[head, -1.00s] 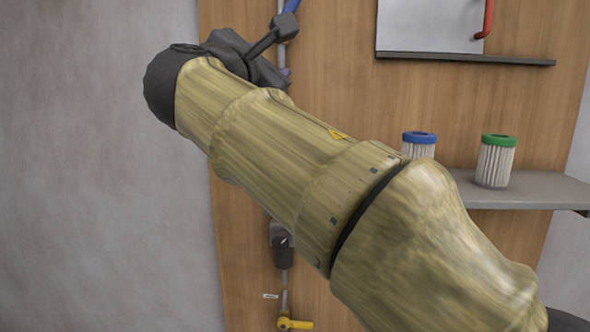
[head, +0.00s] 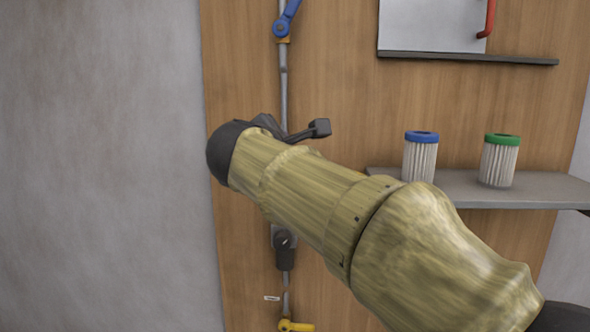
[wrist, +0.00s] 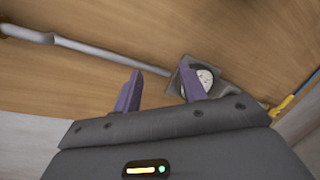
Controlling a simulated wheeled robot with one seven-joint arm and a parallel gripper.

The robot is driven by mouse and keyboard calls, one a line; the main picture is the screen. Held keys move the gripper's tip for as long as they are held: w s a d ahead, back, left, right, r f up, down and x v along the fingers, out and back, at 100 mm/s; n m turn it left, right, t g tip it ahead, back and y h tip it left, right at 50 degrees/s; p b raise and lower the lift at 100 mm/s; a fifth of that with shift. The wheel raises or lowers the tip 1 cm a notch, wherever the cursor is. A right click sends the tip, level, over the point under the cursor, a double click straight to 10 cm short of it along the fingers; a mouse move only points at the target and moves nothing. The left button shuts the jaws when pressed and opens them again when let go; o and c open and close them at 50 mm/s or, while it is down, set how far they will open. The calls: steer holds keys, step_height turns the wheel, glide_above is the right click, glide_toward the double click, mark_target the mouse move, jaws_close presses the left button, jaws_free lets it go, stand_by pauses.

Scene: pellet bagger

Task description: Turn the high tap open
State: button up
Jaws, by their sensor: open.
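The high tap has a blue handle (head: 287,17) and sits at the top of the vertical grey pipe in the head view. Its handle slants up and to the right from a small brass-coloured body. My gripper is well below it, behind my wrist in the head view, so its fingers are hidden there. In the wrist view my gripper (wrist: 158,88) is open, with two purple fingers apart and nothing between them. The blue handle cannot be made out in the wrist view.
The pipe (head: 284,90) runs down a wooden panel to a dark dial unit (head: 284,247) and a yellow-handled tap (head: 296,326). The dial (wrist: 206,78) shows beside a finger. A shelf (head: 540,190) at right holds blue-topped (head: 420,160) and green-topped (head: 499,163) filters.

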steer(key=f, duration=0.2)
steer(key=d+f, duration=0.1)
steer(key=shift+w+f+m+g, duration=0.25)
steer(key=shift+f+m+g, duration=0.05)
steer(key=shift+g, duration=0.1)
steer(key=s+d+f+m+g+y+b, duration=0.1)
steer(key=s+d+f+m+g, duration=0.25)
steer(key=f, duration=0.95)
steer(key=d+f+m+g+b, duration=0.1)
steer(key=d+f+m+g, duration=0.25)
steer(key=d+f, duration=0.65)
steer(key=s+d+f+m+g+y+b, duration=0.1)
steer(key=s+d+f+m+g, duration=0.1)
steer(key=s+f+m, duration=0.5)
steer(key=s+d+f+m+g+y+b, duration=0.1)
steer(key=s+d+f+m+g, duration=0.2)
steer(key=s+f+m, duration=0.5)
step_height(320, 180, down, 8)
steer(key=shift+s+d+f+m, duration=0.15)
steer(key=shift+s+f+m, duration=0.15)
steer(key=shift+s, duration=0.9)
steer(key=shift+c, duration=0.6)
